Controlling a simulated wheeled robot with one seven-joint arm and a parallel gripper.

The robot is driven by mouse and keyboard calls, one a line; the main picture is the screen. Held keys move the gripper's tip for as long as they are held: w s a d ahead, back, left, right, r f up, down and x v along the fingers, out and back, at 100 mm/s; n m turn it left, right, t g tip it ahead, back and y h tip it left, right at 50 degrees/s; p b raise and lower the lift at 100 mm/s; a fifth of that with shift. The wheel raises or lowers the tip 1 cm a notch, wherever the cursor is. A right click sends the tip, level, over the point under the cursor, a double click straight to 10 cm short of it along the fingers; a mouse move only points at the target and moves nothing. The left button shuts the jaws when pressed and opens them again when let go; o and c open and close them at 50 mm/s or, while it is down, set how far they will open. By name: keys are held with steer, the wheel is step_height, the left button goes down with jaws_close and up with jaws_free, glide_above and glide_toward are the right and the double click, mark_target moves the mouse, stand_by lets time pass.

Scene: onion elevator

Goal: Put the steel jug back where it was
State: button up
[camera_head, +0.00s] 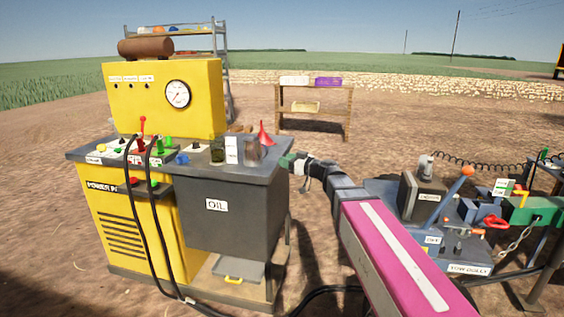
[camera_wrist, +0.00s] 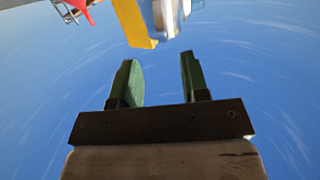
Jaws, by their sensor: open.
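What looks like the steel jug (camera_head: 252,152) stands on the grey top of the oil bench (camera_head: 240,172), near its right end by the red funnel (camera_head: 264,138). My gripper (camera_head: 289,160) has green fingers and is just right of the jug, beside the bench's right edge. In the wrist view my gripper (camera_wrist: 157,80) is open with nothing between its fingers. A shiny grey-blue body, apparently the jug (camera_wrist: 165,14), shows at the top edge beyond the fingertips, apart from them and mostly cut off.
A white label (camera_head: 232,150) and a dark jar (camera_head: 217,153) stand left of the jug. The yellow power unit (camera_head: 165,95) rises behind with black hoses (camera_head: 131,190) in front. A tow dolly bench (camera_head: 440,240) stands at right. A wooden rack (camera_head: 314,108) is behind.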

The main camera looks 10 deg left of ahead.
steer(key=shift+s+d, duration=0.1)
steer(key=shift+d, duration=0.1)
steer(key=s+d+f+m+g+h, duration=0.2)
steer(key=s+d+f+m+h, duration=0.15)
steer(key=d+f, duration=0.6)
steer(key=s+d+f+m+g+h, duration=0.3)
steer(key=s+d+f+h, duration=0.25)
steer(key=f, duration=0.75)
steer(key=s+d+f+m+g+h, duration=0.1)
steer(key=s+d+f+m+h, duration=0.2)
steer(key=s+d+f, duration=0.2)
steer(key=s+d+f+m+g+h, duration=0.2)
steer(key=s+d+f+m+h, duration=0.1)
steer(key=d, duration=0.9)
step_height(320, 180, down, 2)
steer(key=shift+s+h, duration=0.5)
steer(key=shift+s, duration=0.6)
steer(key=shift+a, duration=0.15)
